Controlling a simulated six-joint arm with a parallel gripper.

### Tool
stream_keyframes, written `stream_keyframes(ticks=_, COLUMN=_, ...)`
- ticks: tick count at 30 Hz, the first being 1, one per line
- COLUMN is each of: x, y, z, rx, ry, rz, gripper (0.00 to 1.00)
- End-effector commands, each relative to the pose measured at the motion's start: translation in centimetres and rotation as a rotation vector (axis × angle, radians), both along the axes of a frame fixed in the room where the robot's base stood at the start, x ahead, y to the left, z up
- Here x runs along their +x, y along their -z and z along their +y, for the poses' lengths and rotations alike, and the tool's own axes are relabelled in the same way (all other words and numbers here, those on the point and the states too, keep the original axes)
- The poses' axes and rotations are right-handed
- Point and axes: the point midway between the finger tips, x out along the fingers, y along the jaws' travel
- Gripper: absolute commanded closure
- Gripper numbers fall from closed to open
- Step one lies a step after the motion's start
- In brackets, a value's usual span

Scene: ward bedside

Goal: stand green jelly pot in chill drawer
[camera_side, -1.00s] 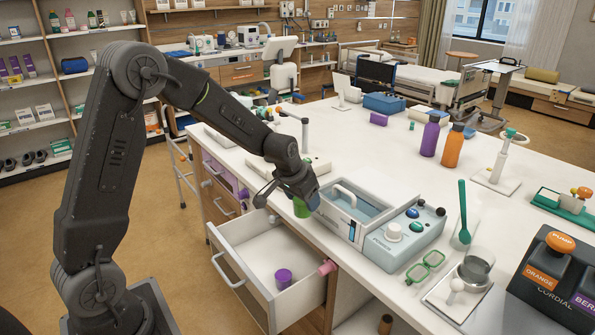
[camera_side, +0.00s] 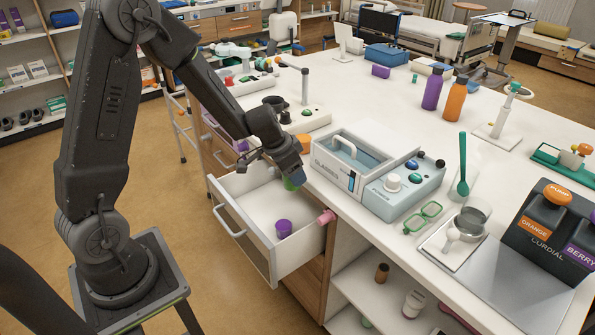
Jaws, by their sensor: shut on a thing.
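The green jelly pot (camera_side: 289,184) shows just below my gripper (camera_side: 293,178), which is shut on it. Much of the pot is hidden by the gripper. The pot is over the back part of the open white drawer (camera_side: 243,238); I cannot tell whether it touches the drawer floor. A purple pot (camera_side: 284,228) stands in the drawer near its right side, apart from the green one.
The glasses cleaning unit (camera_side: 333,173) stands on the counter right of my gripper. An orange object (camera_side: 305,143) is close behind the gripper. A pink knob (camera_side: 326,217) is at the drawer's right wall. The drawer's front middle is bare.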

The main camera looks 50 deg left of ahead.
Motion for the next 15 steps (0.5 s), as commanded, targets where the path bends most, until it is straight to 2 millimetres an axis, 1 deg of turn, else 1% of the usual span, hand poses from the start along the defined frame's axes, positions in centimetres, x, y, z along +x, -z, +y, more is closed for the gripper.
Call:
stream_keyframes(ticks=1, x=0.1, y=0.5, z=0.9, rx=-0.002, ry=0.023, rz=0.002, gripper=0.63)
stream_keyframes(ticks=5, x=0.2, y=1.7, z=3.5, rx=-0.002, ry=0.127, rz=0.002, gripper=0.63)
stream_keyframes(ticks=7, x=0.2, y=2.6, z=5.3, rx=-0.004, ry=0.205, rz=0.002, gripper=0.63)
stream_keyframes(ticks=8, x=0.1, y=3.0, z=6.2, rx=-0.004, ry=0.244, rz=0.001, gripper=0.63)
stream_keyframes(ticks=12, x=-0.5, y=5.5, z=10.9, rx=-0.004, ry=0.467, rz=-0.001, gripper=0.63)
stream_keyframes(ticks=15, x=-1.2, y=7.0, z=13.8, rx=-0.003, ry=0.618, rz=-0.002, gripper=0.63)
